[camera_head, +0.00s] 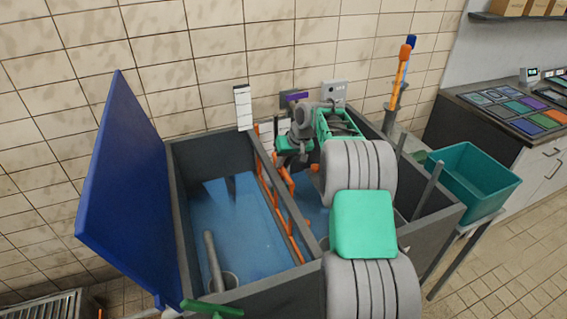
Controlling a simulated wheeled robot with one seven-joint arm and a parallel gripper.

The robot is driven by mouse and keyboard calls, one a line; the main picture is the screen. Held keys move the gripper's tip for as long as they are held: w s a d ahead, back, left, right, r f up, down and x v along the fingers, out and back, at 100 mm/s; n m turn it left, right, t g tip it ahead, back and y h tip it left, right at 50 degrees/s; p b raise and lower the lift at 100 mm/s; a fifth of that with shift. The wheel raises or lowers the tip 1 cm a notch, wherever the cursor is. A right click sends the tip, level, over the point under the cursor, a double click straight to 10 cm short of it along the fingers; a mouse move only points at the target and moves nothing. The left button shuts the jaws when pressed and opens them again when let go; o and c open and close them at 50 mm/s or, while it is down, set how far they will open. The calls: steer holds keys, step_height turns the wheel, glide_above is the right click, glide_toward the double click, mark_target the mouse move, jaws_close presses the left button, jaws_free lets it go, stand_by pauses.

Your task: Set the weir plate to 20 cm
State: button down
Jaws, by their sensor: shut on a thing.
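A grey open tank (202,141) holds blue water (236,207). Across it runs a grey divider (266,170) with orange parts along it, which appears to be the weir plate with its frame. A white upright scale (243,107) with dark marks stands at the back end of the divider; its figures are too small to read. My gripper (283,163) reaches down at the divider's right side, near its back end. It is shut on an orange part (287,180), seemingly the plate's handle. The fingertips are partly hidden, and my arm covers the tank's right side.
A blue lid (128,190) stands raised left of the tank. Orange and blue handles (403,62) rise behind its back right corner. A teal bin (471,178) stands at right, before a counter (480,110). A green-handled valve (212,308) sits at the front.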

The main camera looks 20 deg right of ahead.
step_height(320, 180, up, 5)
steer(key=p, duration=0.3)
steer(key=shift+r, duration=0.15)
steer(key=c, duration=1.4)
jaws_free()
steer(key=shift+o, duration=0.2)
steer(key=b+v, duration=0.1)
steer(key=v, duration=0.6)
steer(key=shift+r, duration=0.25)
steer(key=shift+s, duration=0.15)
